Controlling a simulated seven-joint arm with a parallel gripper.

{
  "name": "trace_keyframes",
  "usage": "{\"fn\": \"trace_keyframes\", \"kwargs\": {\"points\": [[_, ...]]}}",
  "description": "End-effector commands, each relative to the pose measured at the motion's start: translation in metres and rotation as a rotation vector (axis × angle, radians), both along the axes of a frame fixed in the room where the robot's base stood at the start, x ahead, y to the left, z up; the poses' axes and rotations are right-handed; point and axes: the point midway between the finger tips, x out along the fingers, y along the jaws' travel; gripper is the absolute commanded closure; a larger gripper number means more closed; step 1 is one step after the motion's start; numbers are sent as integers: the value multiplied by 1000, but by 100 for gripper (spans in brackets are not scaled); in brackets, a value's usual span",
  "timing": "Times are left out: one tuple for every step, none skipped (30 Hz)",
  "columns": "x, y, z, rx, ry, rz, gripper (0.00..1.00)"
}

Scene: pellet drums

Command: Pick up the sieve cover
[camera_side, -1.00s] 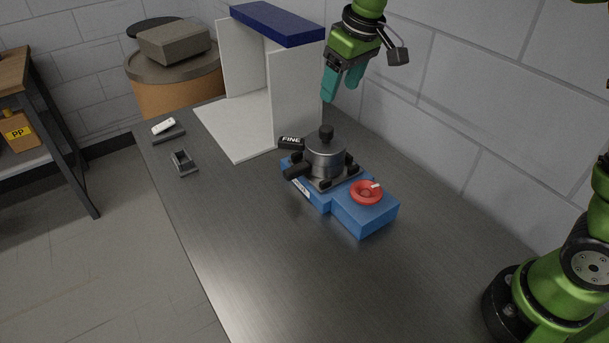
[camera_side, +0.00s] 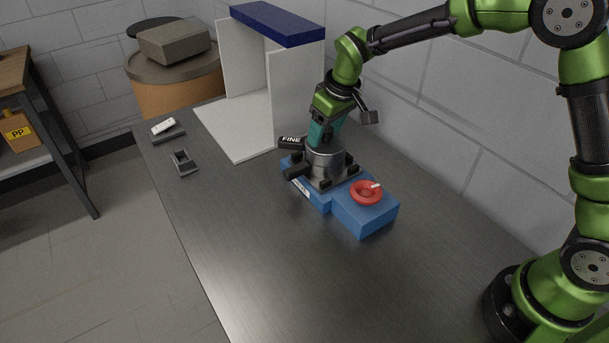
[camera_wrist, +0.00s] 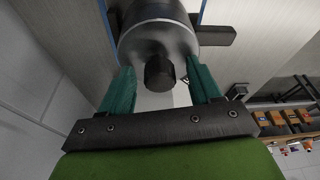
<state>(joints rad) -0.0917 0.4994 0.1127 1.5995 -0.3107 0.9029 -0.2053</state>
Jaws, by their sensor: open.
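The sieve cover (camera_side: 325,160) is a grey metal lid with a black knob, sitting on the blue sieve base (camera_side: 365,214). In the wrist view the cover (camera_wrist: 158,38) is at the top middle, and its dark knob (camera_wrist: 159,73) shows between my fingers. My gripper (camera_side: 326,143) is right over the cover, pointing down, and hides the knob in the side view. In the wrist view my gripper (camera_wrist: 160,88) has its teal fingers apart, one on each side of the knob, with gaps to it.
A red ring-shaped dial (camera_side: 366,192) sits on the front of the base. A black FINE tag (camera_side: 291,141) is beside the cover. A white-walled stand with a blue top (camera_side: 277,23) is behind. A small grey holder (camera_side: 183,163) lies left. The front of the table is clear.

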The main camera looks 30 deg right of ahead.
Motion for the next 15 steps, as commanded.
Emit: {"fn": "trace_keyframes", "kwargs": {"points": [[0, 0, -1, 0, 0, 0, 37], [0, 0, -1, 0, 0, 0, 37], [0, 0, 0, 0, 0, 0, 37], [0, 0, 0, 0, 0, 0, 37], [0, 0, 0, 0, 0, 0, 37], [0, 0, 0, 0, 0, 0, 40], [0, 0, 0, 0, 0, 0, 45], [0, 0, 0, 0, 0, 0, 49], [0, 0, 0, 0, 0, 0, 55], [0, 0, 0, 0, 0, 0, 60], [0, 0, 0, 0, 0, 0, 65], [0, 0, 0, 0, 0, 0, 71], [0, 0, 0, 0, 0, 0, 75], [0, 0, 0, 0, 0, 0, 80], [0, 0, 0, 0, 0, 0, 86]]}}
